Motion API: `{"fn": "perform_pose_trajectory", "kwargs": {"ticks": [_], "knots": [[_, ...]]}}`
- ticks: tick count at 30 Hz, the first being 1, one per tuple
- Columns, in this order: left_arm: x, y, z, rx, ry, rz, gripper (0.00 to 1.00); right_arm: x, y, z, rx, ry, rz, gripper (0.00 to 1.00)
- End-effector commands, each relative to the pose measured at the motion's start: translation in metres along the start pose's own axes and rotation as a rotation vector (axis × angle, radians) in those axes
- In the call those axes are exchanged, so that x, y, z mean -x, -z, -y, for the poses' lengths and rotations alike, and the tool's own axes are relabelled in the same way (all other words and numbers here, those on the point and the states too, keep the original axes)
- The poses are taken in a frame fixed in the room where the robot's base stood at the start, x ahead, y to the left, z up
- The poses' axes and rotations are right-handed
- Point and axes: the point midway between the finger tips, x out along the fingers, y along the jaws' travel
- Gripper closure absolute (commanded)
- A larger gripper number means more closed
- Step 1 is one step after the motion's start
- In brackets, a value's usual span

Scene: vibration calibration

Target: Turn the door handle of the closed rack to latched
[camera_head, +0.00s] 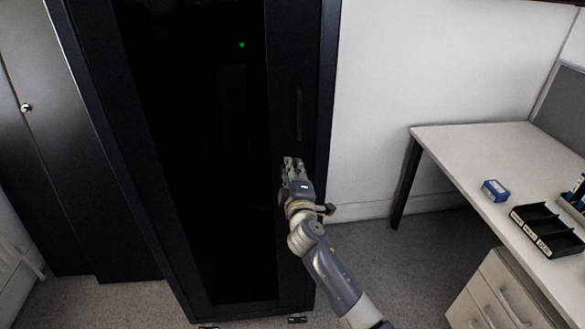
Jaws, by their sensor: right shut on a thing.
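The rack (325,60) is a tall black cabinet with a dark glass door, and the door looks closed. The door handle (299,113) is a dark upright bar on the right frame of the door. My right gripper (292,165) is at the lower end of the handle, in front of the door frame, and is shut on the handle. The fingers hide the part they hold, and the handle's exact angle is hard to tell against the black frame. My left gripper is out of view.
A small green light (242,45) glows behind the glass. A grey cabinet (45,150) stands on the left. Carpet between rack and desk is clear.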

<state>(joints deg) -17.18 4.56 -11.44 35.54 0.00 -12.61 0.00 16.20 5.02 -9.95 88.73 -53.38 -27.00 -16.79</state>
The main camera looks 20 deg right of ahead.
Motion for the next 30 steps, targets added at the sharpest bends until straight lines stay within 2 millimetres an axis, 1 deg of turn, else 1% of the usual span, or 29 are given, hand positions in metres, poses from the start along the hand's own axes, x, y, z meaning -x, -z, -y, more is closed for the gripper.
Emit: {"fn": "perform_pose_trajectory", "kwargs": {"ticks": [6, 12, 19, 30], "knots": [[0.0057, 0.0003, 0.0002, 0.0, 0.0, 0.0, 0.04, 0.0, 0.0002, -0.0002, 0.147, 0.001, 0.0, 1.0], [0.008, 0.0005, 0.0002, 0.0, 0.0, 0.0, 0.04, 0.0, 0.0004, 0.0002, 0.231, 0.0, -0.001, 1.0], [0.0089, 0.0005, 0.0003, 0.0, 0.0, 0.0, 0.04, 0.0, 0.0002, 0.0008, 0.273, 0.0, -0.001, 1.0], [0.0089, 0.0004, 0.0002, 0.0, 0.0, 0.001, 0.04, 0.0001, 0.0001, 0.0011, 0.28, 0.0, -0.001, 1.0]]}}
